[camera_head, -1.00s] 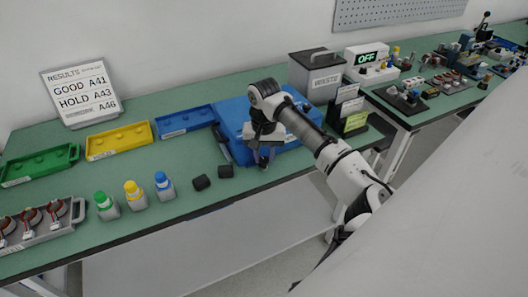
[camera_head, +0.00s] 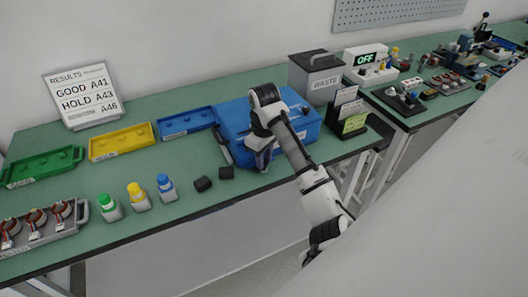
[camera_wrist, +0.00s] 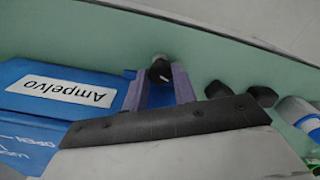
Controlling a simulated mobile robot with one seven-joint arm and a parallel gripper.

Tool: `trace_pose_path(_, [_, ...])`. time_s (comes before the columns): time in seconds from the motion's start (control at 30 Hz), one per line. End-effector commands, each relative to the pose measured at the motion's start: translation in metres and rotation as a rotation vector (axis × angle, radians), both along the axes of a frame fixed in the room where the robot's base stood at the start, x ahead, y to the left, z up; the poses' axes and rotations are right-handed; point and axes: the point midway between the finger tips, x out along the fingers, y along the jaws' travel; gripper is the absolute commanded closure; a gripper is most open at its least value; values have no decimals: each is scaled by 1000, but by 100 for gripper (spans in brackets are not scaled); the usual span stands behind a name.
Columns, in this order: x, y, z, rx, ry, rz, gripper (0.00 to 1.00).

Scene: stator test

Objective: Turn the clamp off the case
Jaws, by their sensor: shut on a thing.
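The blue case (camera_head: 305,128) lies on the green bench, and its "Ampelvo" label shows upside down at the left of the wrist view (camera_wrist: 30,75). My gripper (camera_head: 263,162) points down at the case's front left side. In the wrist view its two purple fingers (camera_wrist: 163,82) stand apart with a small dark piece with a pale round end (camera_wrist: 160,68) between their tips. I take this piece for the clamp; the fingers are shut on it. In the head view the clamp is hidden by my gripper, and I cannot tell whether it touches the case.
Two small black blocks (camera_head: 203,184) lie left of my gripper on the bench. Bottles with green, yellow and blue caps (camera_head: 166,187) stand farther left. A black stand with cards (camera_head: 350,118) and a grey waste bin (camera_head: 318,76) are right of the case. The bench's front edge is close.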

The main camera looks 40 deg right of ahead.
Motion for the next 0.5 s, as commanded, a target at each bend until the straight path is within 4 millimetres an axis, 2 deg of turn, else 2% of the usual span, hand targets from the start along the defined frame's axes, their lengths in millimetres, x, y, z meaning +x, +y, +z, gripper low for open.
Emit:
trace_pose_path(0.2, [0, 0, 2, 1, -1, 163, 96])
trace_pose_path(0.5, [0, 0, 1, 1, -2, 301, 96])
